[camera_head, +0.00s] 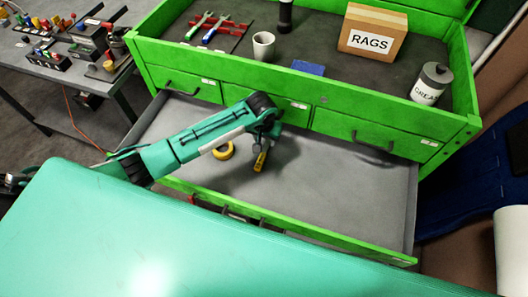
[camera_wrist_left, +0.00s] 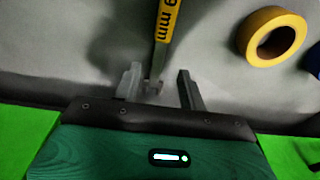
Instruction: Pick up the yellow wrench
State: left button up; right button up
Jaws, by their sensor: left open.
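The yellow wrench (camera_head: 260,161) lies in the open grey-bottomed drawer (camera_head: 340,190) of the green tool cabinet, partly hidden by my left gripper. In the left wrist view the wrench (camera_wrist_left: 165,30) has a yellow handle with "9 mm" lettering and a grey metal end. My left gripper (camera_head: 266,138) is over the drawer at the wrench. Its two fingers are open in the left wrist view (camera_wrist_left: 160,82), with the wrench's grey end showing between them. I cannot tell whether they touch it. My right gripper is not in view.
A yellow tape roll (camera_head: 223,150) lies left of the wrench in the drawer. A blue round thing (camera_wrist_left: 315,60) is at the wrist view's right edge. The cabinet top holds a mug (camera_head: 263,46), a RAGS box (camera_head: 370,32) and a can (camera_head: 431,84). The drawer's right side is clear.

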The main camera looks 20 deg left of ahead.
aim_at(266, 148)
pick_arm(q)
jog(key=shift+f+p, duration=0.3)
jog(key=shift+f, duration=0.35)
notch_tip(266, 148, down, 3)
jog(key=shift+w+r, duration=0.15)
jog(key=shift+r, duration=0.05)
jog(key=shift+f+p, duration=0.3)
jog(key=shift+f, duration=0.35)
jog(key=shift+w, duration=0.1)
grip_shut()
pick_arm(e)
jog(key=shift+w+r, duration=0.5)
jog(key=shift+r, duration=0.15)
